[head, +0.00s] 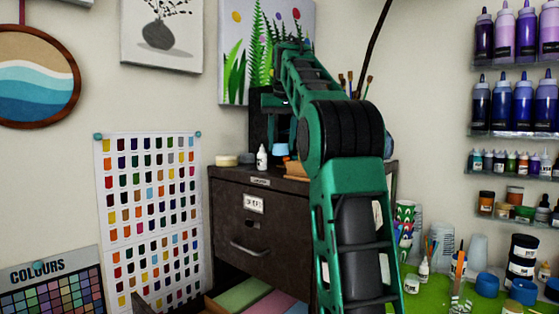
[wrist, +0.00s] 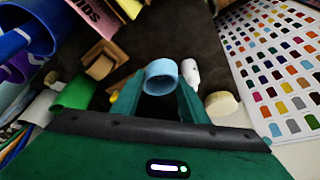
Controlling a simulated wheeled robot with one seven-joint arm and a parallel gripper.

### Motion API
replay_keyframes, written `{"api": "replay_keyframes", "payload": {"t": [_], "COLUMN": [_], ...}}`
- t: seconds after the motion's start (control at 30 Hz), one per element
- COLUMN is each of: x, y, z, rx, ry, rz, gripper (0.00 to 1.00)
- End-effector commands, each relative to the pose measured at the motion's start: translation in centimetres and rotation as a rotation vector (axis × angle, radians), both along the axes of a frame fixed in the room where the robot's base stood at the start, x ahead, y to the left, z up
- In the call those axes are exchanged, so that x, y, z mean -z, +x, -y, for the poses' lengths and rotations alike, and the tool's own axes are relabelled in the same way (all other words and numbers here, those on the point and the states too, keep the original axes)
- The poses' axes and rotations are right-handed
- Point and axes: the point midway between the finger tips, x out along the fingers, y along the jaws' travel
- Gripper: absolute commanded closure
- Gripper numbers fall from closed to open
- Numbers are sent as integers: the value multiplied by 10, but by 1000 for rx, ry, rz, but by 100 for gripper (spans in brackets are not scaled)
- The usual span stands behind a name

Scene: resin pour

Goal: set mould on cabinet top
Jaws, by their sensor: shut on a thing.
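The mould, a small light-blue round piece (head: 281,150), is at the cabinet's top in the head view. It also shows between the fingertips in the wrist view (wrist: 162,77). My gripper (wrist: 158,98) is shut on it, one green finger on each side. The dark brown cabinet (head: 230,215) stands against the wall, and its top is seen nearly edge-on. I cannot tell whether the mould touches the top or hangs just above it. My arm hides the right part of the cabinet.
A white bottle (head: 262,157) and a cream round tub (head: 227,160) stand left of the mould; a wooden piece (head: 297,170) lies to its right. An open drawer (head: 245,297) juts out below. Bottle shelves (head: 515,133) and a cluttered green surface are at right.

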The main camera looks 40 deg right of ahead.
Motion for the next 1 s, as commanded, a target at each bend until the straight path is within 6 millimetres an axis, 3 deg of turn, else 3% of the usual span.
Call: {"api": "replay_keyframes", "payload": {"t": [0.1, 0.27, 0.6, 0.97, 1.0], "x": [8, 14, 46, 49, 49], "y": [3, 3, 3, 3, 3], "z": [14, 13, 12, 12, 12], "rx": [2, 0, 0, 0, 1], "ry": [0, -1, -1, -1, 0], "rz": [1, 1, 1, 1, 1], "gripper": [86, 86, 86, 86, 58]}}
